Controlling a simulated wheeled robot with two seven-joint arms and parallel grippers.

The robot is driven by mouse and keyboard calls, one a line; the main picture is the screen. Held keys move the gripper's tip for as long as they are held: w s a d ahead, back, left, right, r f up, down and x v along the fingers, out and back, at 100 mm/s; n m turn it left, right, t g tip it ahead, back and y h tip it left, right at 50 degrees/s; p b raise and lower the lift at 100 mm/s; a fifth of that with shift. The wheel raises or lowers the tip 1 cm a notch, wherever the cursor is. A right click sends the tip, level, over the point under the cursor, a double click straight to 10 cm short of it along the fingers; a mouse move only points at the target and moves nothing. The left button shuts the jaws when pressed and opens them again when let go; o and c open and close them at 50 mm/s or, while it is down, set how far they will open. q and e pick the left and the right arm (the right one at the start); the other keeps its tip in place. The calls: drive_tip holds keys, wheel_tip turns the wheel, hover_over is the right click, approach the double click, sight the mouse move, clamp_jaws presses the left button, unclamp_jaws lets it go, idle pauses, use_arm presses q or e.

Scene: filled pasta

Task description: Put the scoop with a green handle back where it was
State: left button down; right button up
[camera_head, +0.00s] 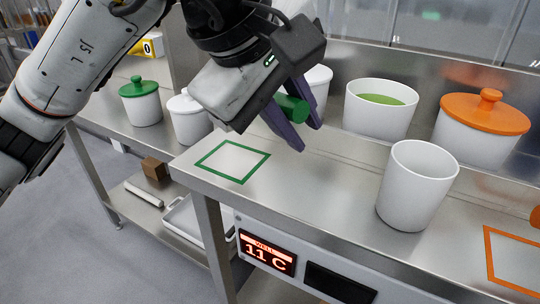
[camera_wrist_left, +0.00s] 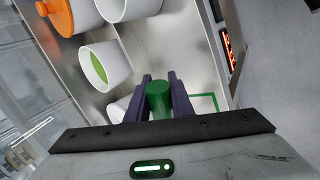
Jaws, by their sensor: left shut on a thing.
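My left gripper (camera_head: 291,124) is shut on the green handle (camera_head: 293,108) of the scoop, above the steel counter. The green handle also shows between the fingers in the left wrist view (camera_wrist_left: 159,99). The rest of the scoop is hidden behind the gripper and cannot be made out. A green square outline (camera_head: 233,161) is marked on the counter near its left front corner, left of and below the gripper in the head view. Its inside is empty. Part of this outline shows in the wrist view (camera_wrist_left: 216,101). My right gripper is not in view.
A white tub with green contents (camera_head: 381,107) and an orange-lidded pot (camera_head: 482,124) stand behind. An empty-looking white cup (camera_head: 416,186) stands near the front edge. Green-lidded (camera_head: 141,102) and white-lidded pots (camera_head: 188,117) stand left. An orange outline (camera_head: 512,257) lies right.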

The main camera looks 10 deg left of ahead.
use_arm(q)
drive_tip(key=f, duration=0.3)
drive_tip(key=shift+s, duration=0.25)
drive_tip(key=shift+f+b, duration=0.4)
drive_tip(key=shift+f, duration=1.8)
drive_tip(key=c, duration=1.6)
unclamp_jaws()
drive_tip(key=shift+f, duration=0.15)
drive_tip(key=shift+o, duration=0.2)
drive_tip(key=shift+a+r, duration=0.1)
drive_tip(key=shift+r, duration=0.25)
drive_tip(key=p+v, duration=0.1)
drive_tip(key=v, duration=1)
drive_tip(key=shift+s+r, duration=0.15)
drive_tip(key=shift+r, duration=0.05)
drive_tip(key=shift+a, duration=0.1)
